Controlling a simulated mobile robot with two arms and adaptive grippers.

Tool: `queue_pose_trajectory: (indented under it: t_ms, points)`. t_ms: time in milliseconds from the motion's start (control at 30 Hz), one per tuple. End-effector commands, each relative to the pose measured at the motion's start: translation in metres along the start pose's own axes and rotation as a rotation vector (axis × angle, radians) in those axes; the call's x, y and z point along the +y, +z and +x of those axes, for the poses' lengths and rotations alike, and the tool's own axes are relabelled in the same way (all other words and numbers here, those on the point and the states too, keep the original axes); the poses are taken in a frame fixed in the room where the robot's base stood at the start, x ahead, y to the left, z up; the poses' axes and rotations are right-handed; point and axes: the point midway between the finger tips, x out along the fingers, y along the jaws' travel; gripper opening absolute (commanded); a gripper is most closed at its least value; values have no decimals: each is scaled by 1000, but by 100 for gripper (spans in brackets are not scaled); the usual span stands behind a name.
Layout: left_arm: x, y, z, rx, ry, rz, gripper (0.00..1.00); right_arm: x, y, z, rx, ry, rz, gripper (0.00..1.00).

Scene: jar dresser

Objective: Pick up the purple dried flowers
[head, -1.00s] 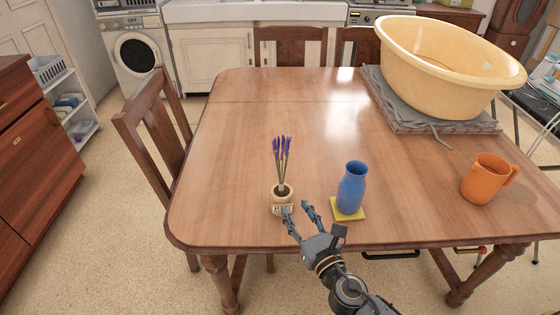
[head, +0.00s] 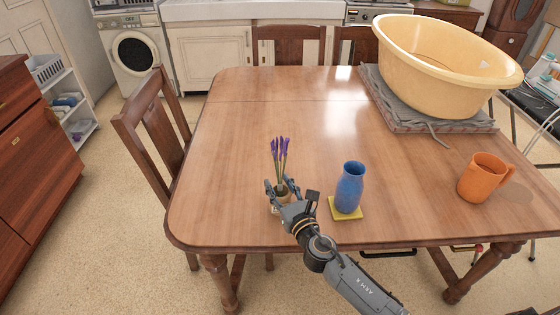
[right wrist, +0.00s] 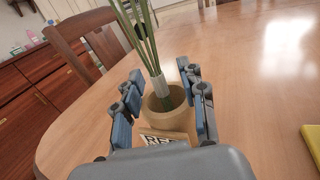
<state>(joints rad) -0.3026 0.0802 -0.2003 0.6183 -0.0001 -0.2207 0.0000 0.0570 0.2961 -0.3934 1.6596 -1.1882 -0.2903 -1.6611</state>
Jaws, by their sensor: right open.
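The purple dried flowers (head: 280,149) stand upright in a small tan pot near the table's front edge. In the right wrist view their green stems (right wrist: 143,42) rise from the pot (right wrist: 168,113), and the blossoms are out of the picture. My right gripper (head: 283,186) is open at the pot. In the right wrist view its fingers (right wrist: 163,95) stand on either side of the pot and the lower stems. I cannot tell whether they touch it. In the head view the gripper hides most of the pot. My left gripper is not in view.
A blue vase (head: 349,187) on a yellow coaster (head: 345,213) stands just right of my gripper. An orange mug (head: 481,178) is farther right. A large yellow basin (head: 440,70) sits on a grey cloth (head: 400,112) at the back right. The table's left and middle (head: 240,120) are clear.

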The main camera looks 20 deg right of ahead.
Motion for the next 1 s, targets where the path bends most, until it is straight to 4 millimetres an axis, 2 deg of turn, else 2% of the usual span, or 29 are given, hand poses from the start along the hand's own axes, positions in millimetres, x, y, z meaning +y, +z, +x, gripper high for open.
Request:
queue_pose_trajectory:
  t_ms: [33,233,533,633,1000]
  points:
    - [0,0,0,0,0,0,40,0,0,0,0,0,0,39]
    - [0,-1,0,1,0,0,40,0,0,0,0,0,-1,0]
    - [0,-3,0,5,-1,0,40,0,0,0,0,0,-1,0]
    - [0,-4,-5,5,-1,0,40,0,8,0,-1,1,-1,0]
    - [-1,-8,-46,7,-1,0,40,0,78,0,-4,2,-3,0]
